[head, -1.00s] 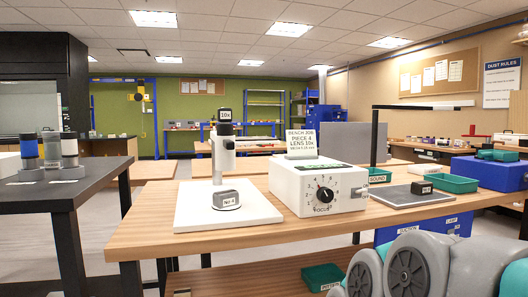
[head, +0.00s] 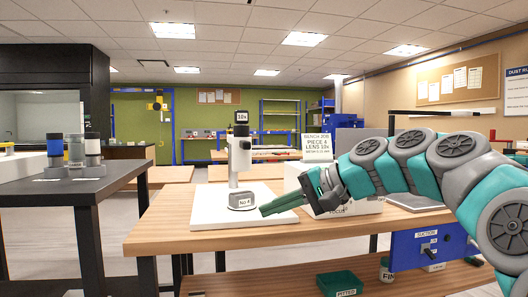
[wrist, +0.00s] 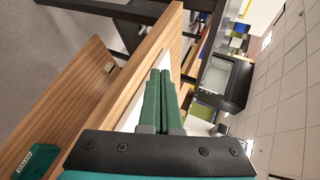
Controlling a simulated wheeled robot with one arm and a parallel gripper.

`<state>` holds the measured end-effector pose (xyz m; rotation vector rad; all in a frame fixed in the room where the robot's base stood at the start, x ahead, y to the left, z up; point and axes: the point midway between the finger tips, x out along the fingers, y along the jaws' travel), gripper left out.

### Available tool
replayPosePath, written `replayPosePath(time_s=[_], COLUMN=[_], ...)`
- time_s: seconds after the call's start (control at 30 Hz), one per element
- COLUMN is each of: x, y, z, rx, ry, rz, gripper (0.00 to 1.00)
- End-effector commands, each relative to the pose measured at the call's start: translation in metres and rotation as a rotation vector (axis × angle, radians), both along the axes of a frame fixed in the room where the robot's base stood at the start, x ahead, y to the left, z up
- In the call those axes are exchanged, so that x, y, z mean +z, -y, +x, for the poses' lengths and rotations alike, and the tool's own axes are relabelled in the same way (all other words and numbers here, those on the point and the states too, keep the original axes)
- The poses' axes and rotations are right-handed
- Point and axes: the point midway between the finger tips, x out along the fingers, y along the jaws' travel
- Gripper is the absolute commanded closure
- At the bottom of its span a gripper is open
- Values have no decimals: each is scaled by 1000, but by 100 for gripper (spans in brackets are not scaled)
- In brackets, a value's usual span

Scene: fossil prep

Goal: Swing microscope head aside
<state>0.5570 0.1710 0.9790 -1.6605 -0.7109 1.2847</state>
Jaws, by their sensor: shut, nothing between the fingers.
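The microscope stands on a white base plate (head: 215,212) on the wooden bench. Its white column (head: 233,170) carries a white head (head: 240,154) with a black top part (head: 241,130) and a 10x label. A grey block marked No 4 (head: 242,201) sits on the plate under the head. My gripper (head: 263,211) is shut and empty, its green fingers pointing left, low and just right of the block in the picture. Contact cannot be told. The fingers also show together in the wrist view (wrist: 160,72), over pale surfaces that may be the plate.
A black table (head: 75,190) with several cylinders is at left. A green tray (head: 339,283) lies on the lower shelf.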

Motion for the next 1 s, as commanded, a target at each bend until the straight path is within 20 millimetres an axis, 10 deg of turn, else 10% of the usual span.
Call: replayPosePath(time_s=[0.4, 1.0], x=[84, 113], y=[60, 98], z=[86, 108], rx=[-127, -181], ry=[75, 122], rz=[326, 445], gripper=[100, 100])
